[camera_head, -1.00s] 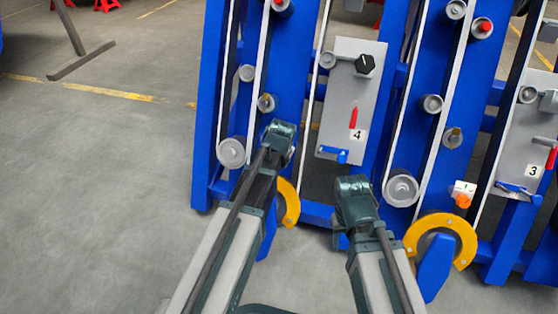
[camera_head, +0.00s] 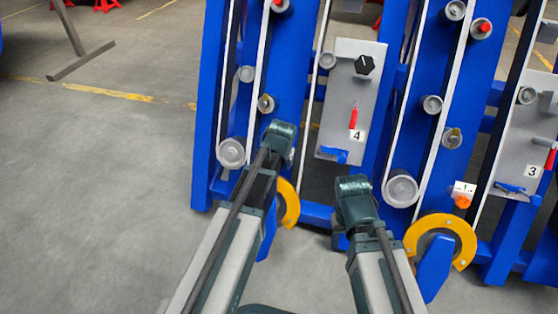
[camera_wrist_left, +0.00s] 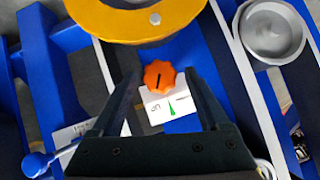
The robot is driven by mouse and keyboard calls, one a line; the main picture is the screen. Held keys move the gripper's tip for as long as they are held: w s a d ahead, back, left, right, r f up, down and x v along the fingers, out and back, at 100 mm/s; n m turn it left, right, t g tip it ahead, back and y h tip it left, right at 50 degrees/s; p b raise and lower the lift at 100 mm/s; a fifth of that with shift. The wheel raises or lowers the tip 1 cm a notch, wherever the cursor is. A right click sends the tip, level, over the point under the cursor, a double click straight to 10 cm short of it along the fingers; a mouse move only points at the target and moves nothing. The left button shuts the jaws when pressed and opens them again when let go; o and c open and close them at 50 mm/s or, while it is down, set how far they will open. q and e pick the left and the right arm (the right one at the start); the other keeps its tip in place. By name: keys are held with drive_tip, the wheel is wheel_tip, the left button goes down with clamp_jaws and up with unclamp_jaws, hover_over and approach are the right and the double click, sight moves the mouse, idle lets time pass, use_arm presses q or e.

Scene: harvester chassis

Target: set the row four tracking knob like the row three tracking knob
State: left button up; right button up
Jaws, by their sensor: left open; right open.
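In the left wrist view, an orange knob (camera_wrist_left: 159,76) with a dark slot, apparently row four's, sits beside a white plate (camera_wrist_left: 172,106) with a green triangle and upside-down letters. My left gripper (camera_wrist_left: 161,72) is open, one finger on each side of this knob; I cannot tell whether they touch it. In the head view this knob is hidden behind my left arm. Another orange knob (camera_head: 463,202), apparently row three's, sits under a small white plate (camera_head: 464,188) near panel 3; its setting is too small to read. My right gripper (camera_head: 341,240) is open and empty below panel 4.
Grey panel 4 (camera_head: 345,90) carries a black knob (camera_head: 365,65), a red pointer and a blue lever (camera_head: 335,154). Panel 3 (camera_head: 515,155) stands at the right. Yellow guards (camera_head: 462,230) and pulleys (camera_head: 400,188) jut out nearby.

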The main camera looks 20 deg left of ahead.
use_arm(q)
drive_tip(key=p+v, duration=1.1)
drive_tip(key=v, duration=0.2)
drive_tip(key=shift+r+p, duration=0.2)
drive_tip(key=shift+p, duration=0.2)
drive_tip(key=s+d+f+m+g, duration=0.1)
drive_tip(key=s+d+g, duration=0.3)
drive_tip(key=s, duration=0.5)
drive_tip(key=s+d+f+g, duration=0.1)
drive_tip(key=s+d, duration=0.6)
drive_tip(key=s, duration=0.2)
wheel_tip(320, 180, up, 34)
drive_tip(key=p, duration=3.4)
drive_tip(key=shift+s+r, duration=0.2)
